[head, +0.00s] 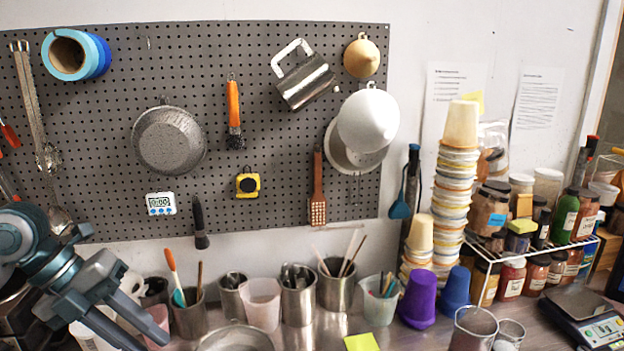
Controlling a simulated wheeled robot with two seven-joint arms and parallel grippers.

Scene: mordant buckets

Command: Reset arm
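My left gripper (150,340) is at the lower left, on the teal and grey arm that comes in from the left edge. It points down and right over the counter. Its two dark fingers are spread apart, and I see nothing held between them. It is in front of a white jug and a pink cup (157,318), overlapping them in the picture; I cannot tell if it touches them. My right arm and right gripper are not in view.
Steel cups of utensils (298,305) line the counter below a grey pegboard (270,130). Stacked tubs (455,200), a purple cup (418,300), a blue cup (456,290), a rack of jars (535,262) and a scale (590,315) stand on the right.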

